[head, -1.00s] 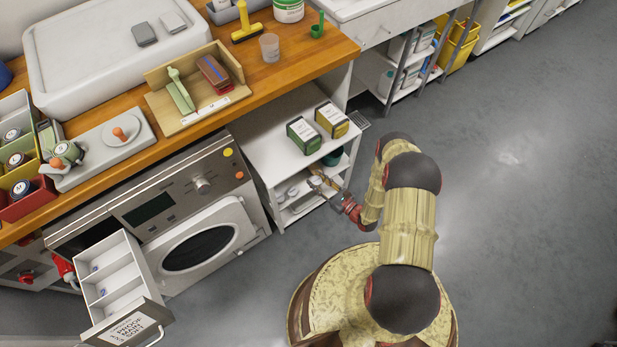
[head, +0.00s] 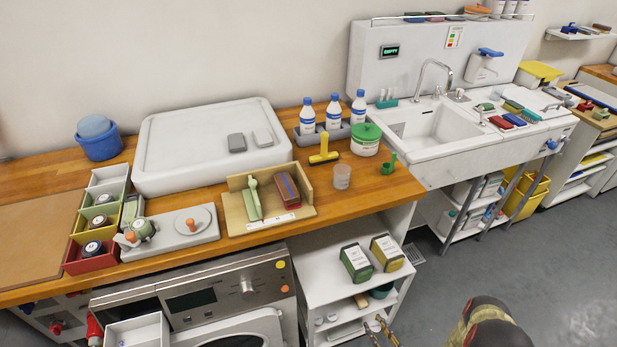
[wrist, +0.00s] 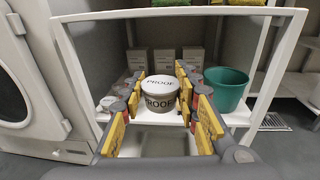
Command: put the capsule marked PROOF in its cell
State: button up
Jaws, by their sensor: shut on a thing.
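The capsule marked PROOF (wrist: 158,97) is a round, pale tin with dark lettering on lid and side, upright in the wrist view. My gripper (wrist: 158,104) is shut on it, one yellow-padded finger on each side. In the head view my gripper (head: 381,328) is low in front of the white shelf unit; the capsule is not clear there. The open white drawer (head: 137,330) shows only in part at the bottom left of the head view. Its front and most of its cells are out of frame.
A green tub (wrist: 226,88) and several white boxes (wrist: 190,62) stand on the shelf around the capsule. White uprights frame the shelf opening. The washer door (head: 240,330) is left of the shelf unit. Open grey floor (head: 570,250) lies to the right.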

jog(key=w+a+r, duration=0.2)
jog(key=w+r, duration=0.2)
jog(key=r, duration=1.2)
jog(key=w+a+r+m+h, duration=0.1)
jog(key=w+r, duration=0.4)
jog(key=r, duration=1.1)
jog(key=w+a+r+h, duration=0.1)
jog(key=w+a+r, duration=0.2)
jog(key=r, duration=1.3)
jog(key=shift+w+a+t, duration=0.4)
jog(key=shift+w, duration=0.7)
